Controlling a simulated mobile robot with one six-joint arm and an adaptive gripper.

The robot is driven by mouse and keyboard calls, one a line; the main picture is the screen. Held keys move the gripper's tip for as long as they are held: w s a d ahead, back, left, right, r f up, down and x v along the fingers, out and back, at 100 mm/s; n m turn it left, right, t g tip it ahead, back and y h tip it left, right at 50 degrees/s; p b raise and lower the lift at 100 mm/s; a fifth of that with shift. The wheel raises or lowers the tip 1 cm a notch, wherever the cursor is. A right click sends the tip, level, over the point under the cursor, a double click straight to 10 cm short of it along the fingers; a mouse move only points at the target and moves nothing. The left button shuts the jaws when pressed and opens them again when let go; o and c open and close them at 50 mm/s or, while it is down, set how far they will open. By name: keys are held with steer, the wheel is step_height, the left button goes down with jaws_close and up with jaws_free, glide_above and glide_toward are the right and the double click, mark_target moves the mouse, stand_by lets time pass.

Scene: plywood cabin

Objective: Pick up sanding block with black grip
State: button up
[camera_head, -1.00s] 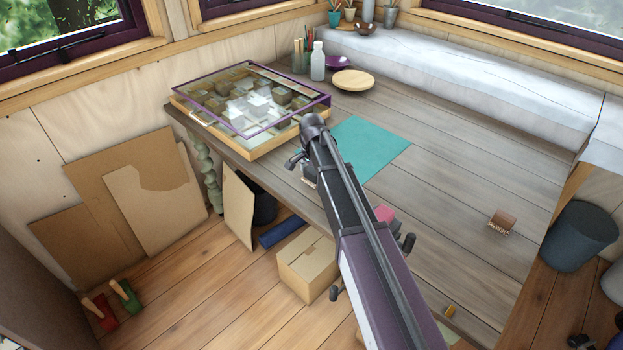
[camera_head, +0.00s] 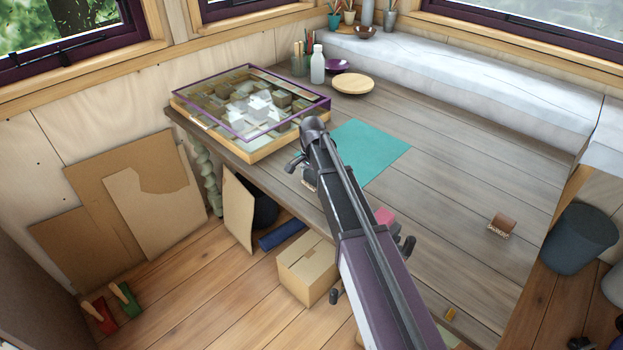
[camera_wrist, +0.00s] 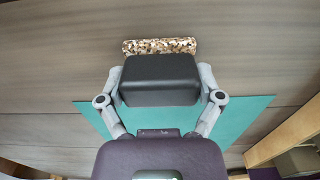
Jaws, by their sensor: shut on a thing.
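The sanding block with black grip (camera_wrist: 160,80) is between the two fingers of my gripper (camera_wrist: 161,90) in the wrist view. Its black grip faces the camera, and a speckled brown and cream edge (camera_wrist: 160,46) shows beyond it. My gripper is shut on the black grip, with a finger against each side. In the head view my arm hides most of the gripper and block near the table's left edge. I cannot tell whether the block touches the table.
A teal mat (camera_head: 372,152) lies on the wooden table (camera_head: 450,160). A glass-topped display case (camera_head: 250,148) stands at the table's back left. A pink block (camera_head: 384,216) is beside my arm, and a brown block (camera_head: 502,224) is at the right. The table's middle right is largely clear.

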mark_target(312, 174)
steer(key=shift+r, duration=0.2)
step_height(312, 174, up, 10)
steer(key=p, duration=1)
steer(key=shift+f, duration=0.2)
steer(key=o, duration=0.5)
steer(key=shift+c, duration=1.1)
steer(key=shift+s, duration=0.15)
